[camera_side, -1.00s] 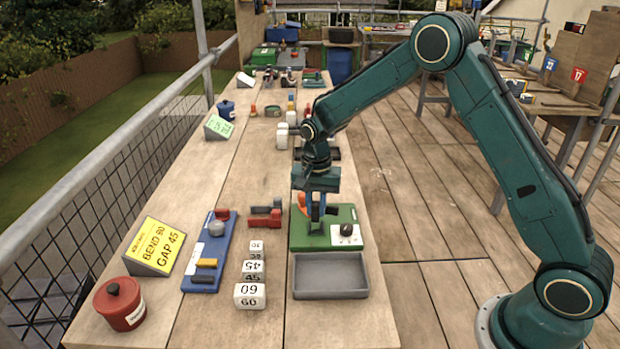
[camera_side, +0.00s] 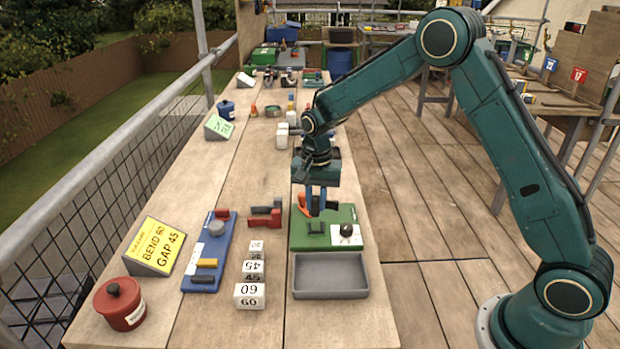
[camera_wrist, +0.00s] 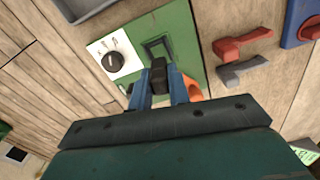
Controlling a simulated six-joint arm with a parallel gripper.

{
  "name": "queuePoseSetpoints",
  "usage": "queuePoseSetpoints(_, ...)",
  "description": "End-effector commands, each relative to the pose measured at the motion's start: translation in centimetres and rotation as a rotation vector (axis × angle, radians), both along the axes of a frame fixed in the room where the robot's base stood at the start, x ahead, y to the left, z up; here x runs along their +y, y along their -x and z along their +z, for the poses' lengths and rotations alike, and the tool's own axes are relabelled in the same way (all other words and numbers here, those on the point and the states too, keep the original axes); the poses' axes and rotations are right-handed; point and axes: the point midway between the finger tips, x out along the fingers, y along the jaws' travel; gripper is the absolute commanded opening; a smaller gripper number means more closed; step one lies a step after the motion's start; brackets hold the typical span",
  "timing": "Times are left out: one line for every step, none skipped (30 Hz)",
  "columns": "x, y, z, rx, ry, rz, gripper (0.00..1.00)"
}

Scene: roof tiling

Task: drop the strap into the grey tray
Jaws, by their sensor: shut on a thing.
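My gripper (camera_side: 317,207) hangs just above the green board (camera_side: 349,213), its blue fingers pointing down. In the wrist view my gripper (camera_wrist: 160,78) is shut on a small dark piece, apparently the strap (camera_wrist: 158,70). In the side view the strap is mostly hidden by the fingers. Below the fingers, the board bears a dark raised frame (camera_side: 316,228), also in the wrist view (camera_wrist: 157,47). The grey tray (camera_side: 330,292) is empty and lies at the near end of the board; its corner shows top left in the wrist view (camera_wrist: 92,12).
A dial on a white plate (camera_side: 346,236) and an orange piece (camera_side: 302,203) are on the green board. Red and grey pieces (camera_side: 263,212) lie to its left. Numbered white blocks (camera_side: 249,295) stand left of the tray. A blue board (camera_side: 209,250) is farther left.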

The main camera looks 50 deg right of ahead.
Motion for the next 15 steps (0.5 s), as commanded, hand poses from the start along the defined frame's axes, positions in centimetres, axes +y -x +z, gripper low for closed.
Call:
queuePoseSetpoints(0.00, 0.00, 0.00, 0.000, 0.000, 0.000, 0.03)
queuePoseSetpoints(0.00, 0.00, 0.00, 0.000, 0.000, 0.000, 0.03)
queuePoseSetpoints(0.00, 0.00, 0.00, 0.000, 0.000, 0.000, 0.03)
queuePoseSetpoints(0.00, 0.00, 0.00, 0.000, 0.000, 0.000, 0.03)
queuePoseSetpoints(0.00, 0.00, -0.01, 0.000, 0.000, 0.000, 0.03)
queuePoseSetpoints(0.00, 0.00, -0.01, 0.000, 0.000, 0.000, 0.03)
queuePoseSetpoints(0.00, 0.00, -0.01, 0.000, 0.000, 0.000, 0.03)
queuePoseSetpoints(0.00, 0.00, -0.01, 0.000, 0.000, 0.000, 0.03)
queuePoseSetpoints(0.00, 0.00, -0.01, 0.000, 0.000, 0.000, 0.03)
queuePoseSetpoints(0.01, 0.01, -0.01, 0.000, 0.000, 0.000, 0.03)
queuePoseSetpoints(0.01, 0.02, 0.00, 0.000, 0.000, 0.000, 0.03)
queuePoseSetpoints(0.05, 0.06, 0.00, 0.000, 0.000, 0.000, 0.03)
queuePoseSetpoints(0.10, 0.11, 0.01, 0.000, 0.000, 0.000, 0.03)
queuePoseSetpoints(0.16, 0.17, 0.02, 0.000, 0.000, 0.001, 0.03)
queuePoseSetpoints(0.28, 0.32, 0.03, 0.001, 0.000, 0.001, 0.03)
